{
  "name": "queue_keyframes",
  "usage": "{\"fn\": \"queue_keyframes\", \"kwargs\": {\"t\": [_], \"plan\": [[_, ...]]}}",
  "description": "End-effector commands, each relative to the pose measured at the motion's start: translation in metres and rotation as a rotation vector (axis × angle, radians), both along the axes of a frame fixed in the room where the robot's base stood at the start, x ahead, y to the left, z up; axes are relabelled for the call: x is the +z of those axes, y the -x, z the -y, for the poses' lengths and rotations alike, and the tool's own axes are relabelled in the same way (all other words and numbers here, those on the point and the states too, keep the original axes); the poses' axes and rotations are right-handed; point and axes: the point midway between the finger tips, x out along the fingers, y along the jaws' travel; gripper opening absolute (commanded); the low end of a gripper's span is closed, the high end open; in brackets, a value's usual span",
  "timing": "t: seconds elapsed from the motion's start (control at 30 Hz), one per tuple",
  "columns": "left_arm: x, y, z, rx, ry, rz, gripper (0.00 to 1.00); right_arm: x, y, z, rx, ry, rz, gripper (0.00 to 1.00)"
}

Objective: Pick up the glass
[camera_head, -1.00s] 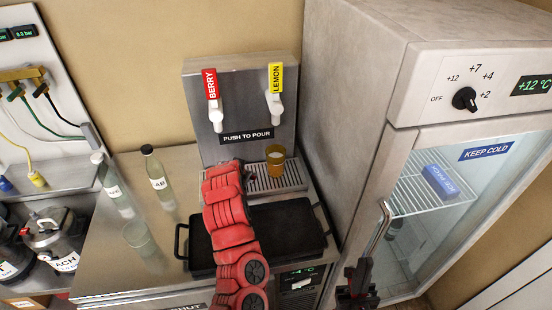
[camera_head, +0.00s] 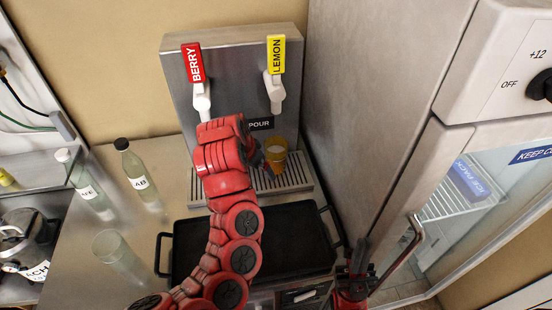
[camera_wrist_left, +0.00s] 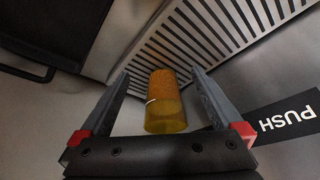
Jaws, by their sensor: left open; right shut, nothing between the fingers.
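An amber glass (camera_head: 276,152) stands on the slotted drip tray (camera_head: 290,182) of the drink dispenser, below the yellow LEMON tap (camera_head: 276,75). My left gripper (camera_head: 262,156) is at the glass, partly hidden behind my own red arm. In the left wrist view my left gripper (camera_wrist_left: 160,76) is open, with one finger on each side of the amber glass (camera_wrist_left: 164,108). Small gaps show between the fingers and the glass. My right gripper (camera_head: 356,256) is shut and empty, low in front of the fridge.
A black tray with handles (camera_head: 290,240) lies in front of the dispenser. A clear glass (camera_head: 118,255) and two bottles (camera_head: 140,175) (camera_head: 88,185) stand on the counter at left. The fridge (camera_head: 385,110) with its door handle (camera_head: 405,250) rises close on the right.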

Motion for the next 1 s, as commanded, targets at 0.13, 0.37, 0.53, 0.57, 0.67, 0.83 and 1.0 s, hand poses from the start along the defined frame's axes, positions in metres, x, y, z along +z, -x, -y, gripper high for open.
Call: {"fn": "queue_keyframes", "kwargs": {"t": [0.13, 0.37, 0.53, 0.57, 0.67, 0.83, 1.0], "plan": [[0.004, -0.015, 0.008, -0.001, -0.006, -0.001, 1.00, 0.009, 0.000, 0.000, 0.000, 0.000, 0.000, 0.00], [0.002, -0.032, 0.020, 0.001, -0.003, -0.004, 1.00, 0.022, 0.000, 0.000, 0.000, 0.000, 0.000, 0.00], [0.000, -0.042, 0.029, -0.006, -0.007, 0.000, 1.00, 0.025, 0.000, 0.000, 0.000, 0.000, 0.000, 0.00], [0.000, -0.043, 0.030, -0.005, -0.006, 0.001, 1.00, 0.026, 0.000, 0.000, 0.000, 0.000, 0.000, 0.00], [0.000, -0.046, 0.032, -0.004, -0.006, 0.003, 1.00, 0.027, 0.000, 0.000, 0.000, 0.000, 0.000, 0.00], [0.002, -0.056, 0.037, -0.001, -0.006, -0.004, 1.00, 0.036, 0.000, 0.000, 0.000, 0.000, 0.000, 0.00], [0.001, -0.073, 0.050, -0.009, -0.012, -0.002, 1.00, 0.043, 0.000, 0.000, 0.000, 0.000, 0.000, 0.00]]}}
